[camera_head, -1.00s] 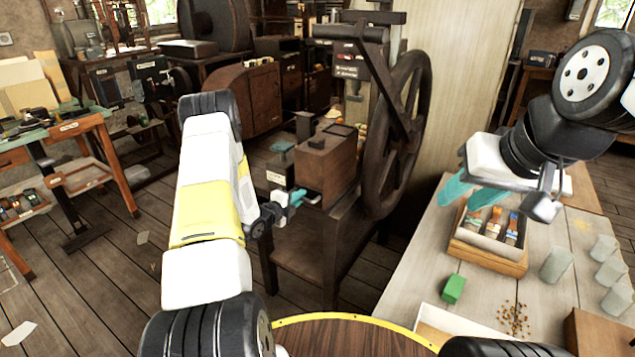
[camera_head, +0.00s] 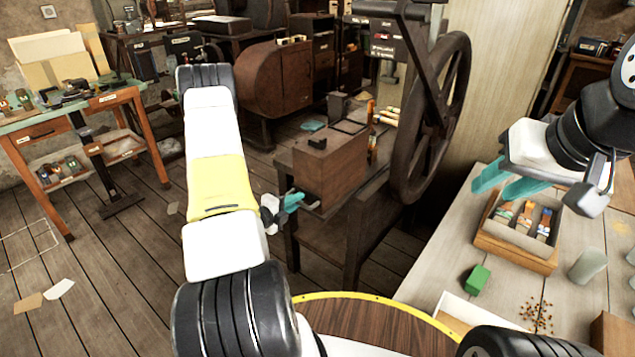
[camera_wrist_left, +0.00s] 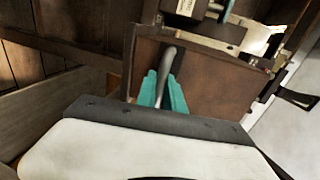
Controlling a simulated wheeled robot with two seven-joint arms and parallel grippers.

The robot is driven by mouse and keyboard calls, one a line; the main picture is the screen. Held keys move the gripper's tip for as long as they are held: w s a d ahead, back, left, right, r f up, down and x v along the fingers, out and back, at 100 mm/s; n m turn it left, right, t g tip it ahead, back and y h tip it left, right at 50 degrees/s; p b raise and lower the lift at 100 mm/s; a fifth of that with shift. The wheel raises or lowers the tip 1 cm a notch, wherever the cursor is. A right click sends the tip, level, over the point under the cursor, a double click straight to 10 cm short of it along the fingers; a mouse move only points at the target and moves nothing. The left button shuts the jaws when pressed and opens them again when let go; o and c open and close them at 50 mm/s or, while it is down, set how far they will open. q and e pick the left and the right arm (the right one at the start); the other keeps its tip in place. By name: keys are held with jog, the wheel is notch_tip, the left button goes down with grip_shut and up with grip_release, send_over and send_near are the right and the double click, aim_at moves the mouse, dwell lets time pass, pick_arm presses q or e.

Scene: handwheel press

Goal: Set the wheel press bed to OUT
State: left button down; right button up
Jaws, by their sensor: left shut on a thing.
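The handwheel press stands in the middle of the head view, with a large dark wheel (camera_head: 440,120) on its right side. Its bed looks like the brown wooden box (camera_head: 328,168) on the press stand, left of the wheel. My left gripper (camera_head: 290,203) is shut on the metal handle (camera_head: 311,204) at the box's front. In the left wrist view the teal fingers (camera_wrist_left: 163,92) close around the handle (camera_wrist_left: 167,65), before the brown box face (camera_wrist_left: 205,72). The fingers partly hide the handle. My right gripper (camera_head: 508,184) is open and empty above the right-hand table.
The right-hand table (camera_head: 440,250) holds a wooden tray (camera_head: 515,257) of small items, a green block (camera_head: 477,279) and pale cups (camera_head: 587,266). A workbench (camera_head: 75,113) stands at the left. Floor between it and my left arm is mostly open.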

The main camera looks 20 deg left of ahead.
pick_arm(q)
jog(key=shift+s+a, duration=0.15)
jog(key=shift+s, duration=0.2)
jog(key=shift+s+f, duration=0.1)
jog(key=c, duration=1.5)
grip_release()
jog(key=shift+o, duration=0.2)
jog(key=v, duration=0.8)
